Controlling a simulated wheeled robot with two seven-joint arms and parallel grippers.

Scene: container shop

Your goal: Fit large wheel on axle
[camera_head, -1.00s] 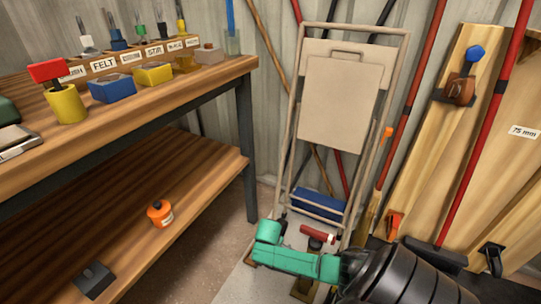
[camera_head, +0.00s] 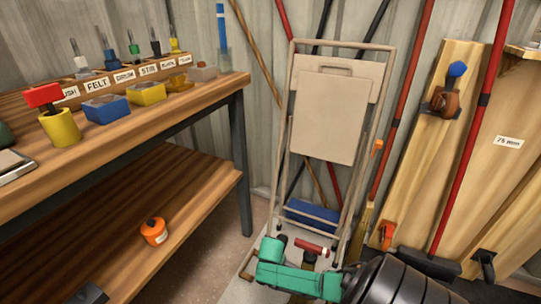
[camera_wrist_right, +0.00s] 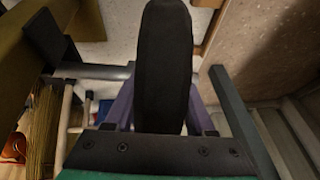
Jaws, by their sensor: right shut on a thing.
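In the right wrist view the large wheel (camera_wrist_right: 165,65) is a thick black tyre seen edge-on in the middle. My right gripper (camera_wrist_right: 162,112) is shut on it, with purple-grey parts close on both sides of the tyre. A grey rod (camera_wrist_right: 95,72), perhaps the axle, runs sideways just left of the tyre. I cannot tell whether it enters the wheel. In the head view my teal right wrist hangs low in front of a beige hand truck (camera_head: 329,112); the fingers and wheel are not clearly seen there. My left gripper is out of view.
A wooden workbench (camera_head: 120,118) with a lower shelf stands at left; an orange container (camera_head: 154,231) is on the shelf. A blue box (camera_head: 312,216) and a red cylinder (camera_head: 310,247) are at the truck's foot. Leaning boards and long handles crowd the right wall.

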